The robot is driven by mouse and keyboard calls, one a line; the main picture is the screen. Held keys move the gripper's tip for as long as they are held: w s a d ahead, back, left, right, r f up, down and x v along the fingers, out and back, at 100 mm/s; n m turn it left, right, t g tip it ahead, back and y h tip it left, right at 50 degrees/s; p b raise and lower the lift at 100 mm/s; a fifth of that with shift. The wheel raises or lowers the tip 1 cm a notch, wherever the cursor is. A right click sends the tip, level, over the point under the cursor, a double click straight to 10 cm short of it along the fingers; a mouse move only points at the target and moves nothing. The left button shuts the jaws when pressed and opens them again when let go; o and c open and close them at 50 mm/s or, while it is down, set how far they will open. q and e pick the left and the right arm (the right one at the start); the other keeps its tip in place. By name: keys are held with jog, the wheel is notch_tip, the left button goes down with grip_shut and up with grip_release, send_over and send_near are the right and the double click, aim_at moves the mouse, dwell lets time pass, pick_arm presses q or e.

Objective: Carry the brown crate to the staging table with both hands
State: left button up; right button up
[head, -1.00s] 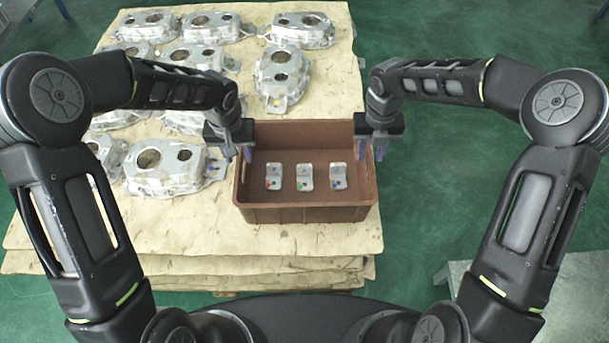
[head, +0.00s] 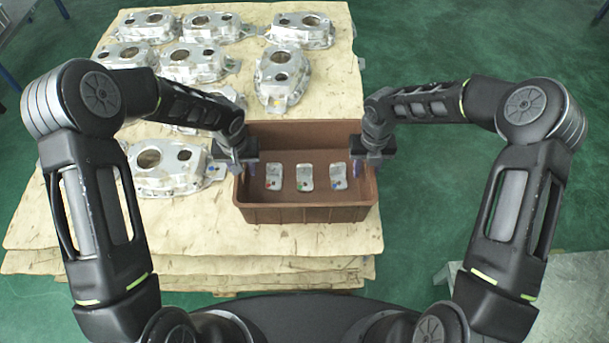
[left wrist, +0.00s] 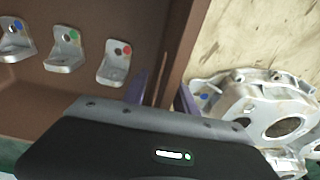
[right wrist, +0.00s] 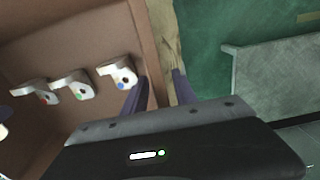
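The brown crate (head: 305,214) sits on the near right part of the paper-covered stack. Three small metal brackets (head: 304,177) with coloured dots stand inside it. My left gripper (head: 238,170) is at the crate's left wall, open. In the left wrist view its fingers (left wrist: 162,92) straddle that wall (left wrist: 182,60), with a gap visible. My right gripper (head: 368,168) is at the right wall, open; in the right wrist view its fingers (right wrist: 158,92) are on either side of that wall (right wrist: 146,45). I cannot tell which surface is the staging table.
Several silver castings (head: 188,62) lie on the stack (head: 300,252), one (left wrist: 260,120) close beside my left gripper. A grey metal surface (head: 560,290) stands at the lower right, also in the right wrist view (right wrist: 280,80). Green floor right of the crate is clear.

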pick_arm(q)
jog(key=shift+c, duration=0.4)
pick_arm(e)
jog(key=shift+c, duration=0.4)
pick_arm(q)
grip_shut()
pick_arm(e)
grip_shut()
